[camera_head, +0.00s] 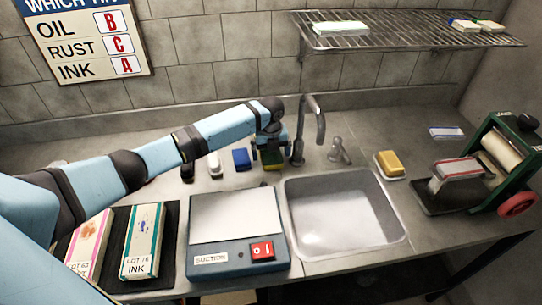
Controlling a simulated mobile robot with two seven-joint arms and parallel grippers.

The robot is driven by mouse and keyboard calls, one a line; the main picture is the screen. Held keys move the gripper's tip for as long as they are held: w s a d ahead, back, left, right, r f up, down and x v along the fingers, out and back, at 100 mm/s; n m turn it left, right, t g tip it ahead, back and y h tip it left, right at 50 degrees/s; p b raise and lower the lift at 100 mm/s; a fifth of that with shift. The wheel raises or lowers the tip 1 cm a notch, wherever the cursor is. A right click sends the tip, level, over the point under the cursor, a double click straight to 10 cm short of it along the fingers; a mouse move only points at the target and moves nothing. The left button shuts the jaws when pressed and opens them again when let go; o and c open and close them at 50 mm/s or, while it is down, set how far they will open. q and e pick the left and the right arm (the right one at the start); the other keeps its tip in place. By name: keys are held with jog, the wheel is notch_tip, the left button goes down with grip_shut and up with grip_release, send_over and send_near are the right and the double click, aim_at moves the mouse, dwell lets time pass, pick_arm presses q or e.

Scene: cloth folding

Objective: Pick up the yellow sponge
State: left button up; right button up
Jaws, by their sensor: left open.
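A small yellow block with dark green on it, which looks like the yellow sponge (271,164), stands on the counter behind the sink's left corner. My left gripper (268,152) points down right over it, open, and hides part of it. I cannot tell whether the fingers touch it. A second yellow block (389,162) lies on a pale dish right of the sink; it may be soap. My right gripper is not in view.
A blue block (241,158) and a white item (212,164) stand left of the gripper. The faucet (300,140) rises close on its right. The sink (345,215) is empty. A suction box (237,232) stands in front. A green-framed roller machine (500,165) is far right.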

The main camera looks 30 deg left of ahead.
aim_at(271, 153)
pick_arm(q)
jog(key=c, duration=1)
jog(key=shift+r, duration=0.1)
notch_tip(271, 153, up, 20)
jog(key=shift+o, duration=0.2)
